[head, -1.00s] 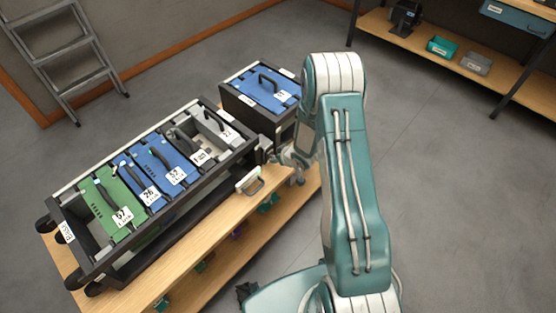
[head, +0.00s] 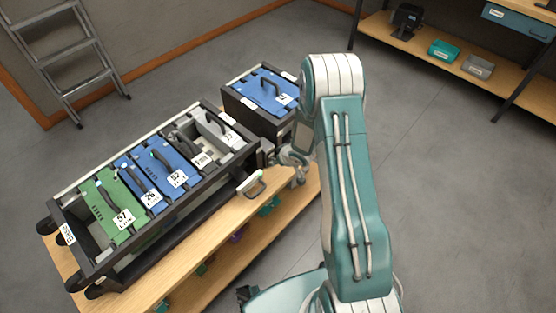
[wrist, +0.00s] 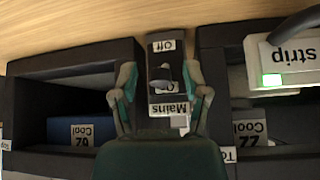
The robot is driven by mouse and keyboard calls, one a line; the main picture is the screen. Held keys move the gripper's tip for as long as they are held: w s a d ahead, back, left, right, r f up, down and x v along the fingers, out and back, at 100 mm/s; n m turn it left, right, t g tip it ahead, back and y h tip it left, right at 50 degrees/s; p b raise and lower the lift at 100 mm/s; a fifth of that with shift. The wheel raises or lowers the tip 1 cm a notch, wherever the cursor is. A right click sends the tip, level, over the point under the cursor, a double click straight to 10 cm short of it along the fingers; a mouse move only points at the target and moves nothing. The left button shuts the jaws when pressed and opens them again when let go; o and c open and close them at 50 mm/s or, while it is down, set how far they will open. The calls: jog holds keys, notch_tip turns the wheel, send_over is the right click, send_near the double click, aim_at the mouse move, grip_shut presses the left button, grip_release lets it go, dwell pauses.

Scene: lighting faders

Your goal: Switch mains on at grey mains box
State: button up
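The grey mains box (wrist: 167,52) is at the top middle of the wrist view, between two black cases. It bears an "Off" label at its upper end, a partly covered label lower down and a "Mains" label below that. Its switch lever (wrist: 162,72) stands out between the upper two labels; I cannot tell which way it is set. My gripper (wrist: 159,76) is open, one finger on each side of the box, with no clear contact on the lever. In the head view my gripper (head: 290,158) is at the rack's right end, where the mains box is mostly hidden.
The black rack (head: 160,225) holds green and blue modules. A black case with a blue lid (head: 262,90) stands behind. Open floor lies to the right.

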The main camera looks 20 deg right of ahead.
jog(key=v, duration=1.2)
dwell(0.4)
jog(key=s+d+r+m+h, duration=0.1)
jog(key=s+r+h, duration=0.15)
jog(key=r, duration=0.85)
jog(key=s+d+r+m+h, duration=0.1)
jog(key=s+r+m+h, duration=0.15)
jog(key=r, duration=0.75)
jog(key=s+a+r+y, duration=0.1)
jog(key=s+a+r, duration=0.3)
jog(key=s, duration=0.5)
jog(key=s+a+r+g+y, duration=0.1)
jog(key=s+a+r, duration=0.3)
jog(key=s, duration=0.6)
notch_tip(320, 180, up, 2)
jog(key=shift+s+a+r+m, duration=0.1)
jog(key=shift+s+a+m, duration=0.15)
jog(key=shift+s+m, duration=0.1)
jog(key=shift+w, duration=0.1)
